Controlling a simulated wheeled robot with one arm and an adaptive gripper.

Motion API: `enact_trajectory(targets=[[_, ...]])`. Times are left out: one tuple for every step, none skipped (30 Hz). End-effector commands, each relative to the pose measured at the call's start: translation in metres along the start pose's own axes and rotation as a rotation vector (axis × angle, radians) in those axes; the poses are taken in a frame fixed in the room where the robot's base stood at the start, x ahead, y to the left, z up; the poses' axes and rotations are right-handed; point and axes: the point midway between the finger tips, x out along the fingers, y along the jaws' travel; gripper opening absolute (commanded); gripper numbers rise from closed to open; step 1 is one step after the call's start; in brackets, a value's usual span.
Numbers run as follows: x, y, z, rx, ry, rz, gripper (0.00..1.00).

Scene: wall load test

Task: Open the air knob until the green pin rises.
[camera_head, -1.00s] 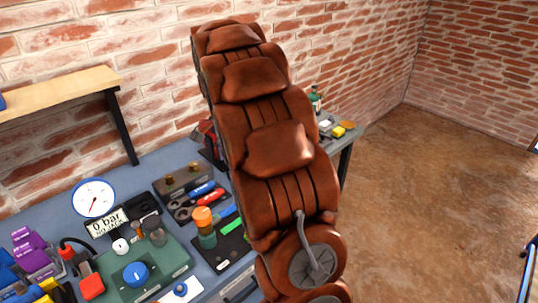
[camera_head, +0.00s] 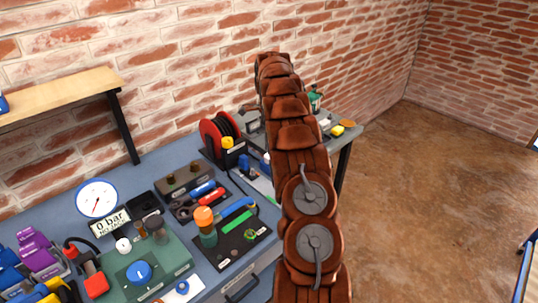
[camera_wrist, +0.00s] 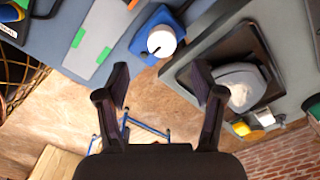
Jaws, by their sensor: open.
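A blue knob with a white mark (camera_head: 138,272) sits on a green panel (camera_head: 172,262) on the bench at the lower left of the head view. It appears to be the air knob. A white round gauge (camera_head: 97,198) stands behind it, beside a display (camera_head: 108,222) reading "0 bar" with small text below. I cannot make out a green pin. My gripper (camera_wrist: 162,86) is open and empty in the wrist view. It is hidden in the head view. The knob and panel do not show in the wrist view.
An orange-topped post (camera_head: 203,216), a red reel (camera_head: 222,135) and tools crowd the bench. In the wrist view, a white-topped blue fitting (camera_wrist: 161,40) and a dark tray (camera_wrist: 268,66) lie beyond my fingers.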

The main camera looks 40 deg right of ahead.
Motion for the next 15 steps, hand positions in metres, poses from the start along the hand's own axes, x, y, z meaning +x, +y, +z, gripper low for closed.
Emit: enact_trajectory(targets=[[0.003, -0.002, -0.002, 0.009, -0.002, 0.001, 0.68], [0.004, -0.002, -0.002, 0.013, -0.002, 0.001, 0.68], [0.006, -0.003, -0.002, 0.016, -0.002, 0.001, 0.68], [0.008, -0.003, -0.002, 0.016, -0.002, 0.001, 0.68], [0.01, -0.003, -0.002, 0.017, -0.002, 0.002, 0.68], [0.013, -0.002, -0.002, 0.017, -0.002, 0.003, 0.68], [0.016, -0.002, -0.003, 0.017, -0.002, 0.004, 0.68], [0.02, -0.002, -0.003, 0.018, -0.003, 0.004, 0.68], [0.025, -0.002, -0.003, 0.018, -0.003, 0.003, 0.68], [0.029, -0.002, -0.003, 0.018, -0.003, 0.002, 0.68], [0.034, -0.002, -0.003, 0.017, -0.002, 0.003, 0.68], [0.04, -0.002, -0.003, 0.017, -0.001, 0.005, 0.68], [0.045, -0.001, -0.003, 0.017, -0.001, 0.006, 0.68], [0.049, -0.001, -0.003, 0.017, -0.002, 0.006, 0.68], [0.054, -0.002, -0.003, 0.017, -0.003, 0.003, 0.68]])
